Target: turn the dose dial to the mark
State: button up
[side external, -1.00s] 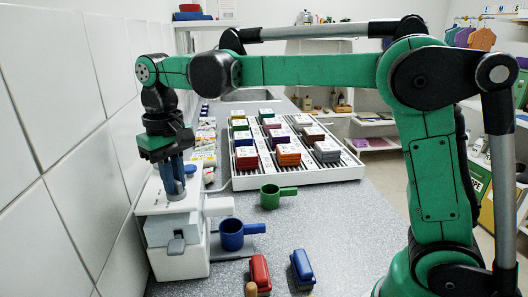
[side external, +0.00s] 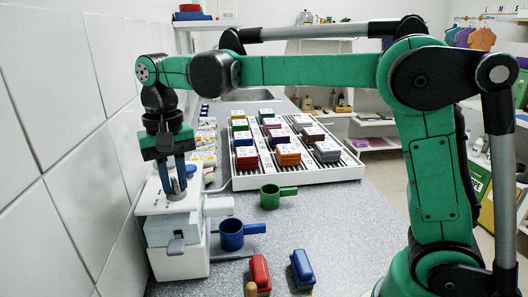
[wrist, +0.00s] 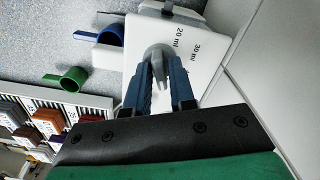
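The dose dial (wrist: 158,53) is a grey knob on top of a white dispenser (side external: 180,250) that stands against the tiled wall. In the wrist view, black marks reading 20 ml and 30 ml show on the dispenser's white top beside the dial. My gripper (wrist: 160,62) points down from above, with its blue fingers on either side of the dial, and appears shut on it. In the side view my gripper (side external: 176,190) hides most of the dial. The dial's pointer and the mark it faces cannot be made out.
A blue cup (side external: 232,236) with a handle stands right of the dispenser, with a green cup (side external: 270,198) behind it. A red block (side external: 259,272) and a blue block (side external: 302,266) lie in front. A white rack (side external: 345,172) holds several coloured stacks. The counter at right is clear.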

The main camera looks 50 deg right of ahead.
jog(key=shift+o, duration=0.4)
jog(key=shift+r, duration=0.15)
jog(key=shift+r, duration=2.9)
jog(key=shift+s+d, duration=0.3)
jog(key=s+d+f+n+t, duration=0.4)
jog(key=s+d+f+t, duration=0.3)
jog(key=s+f, duration=0.3)
jog(key=shift+s+f+n, duration=0.25)
jog(key=shift+n, duration=0.05)
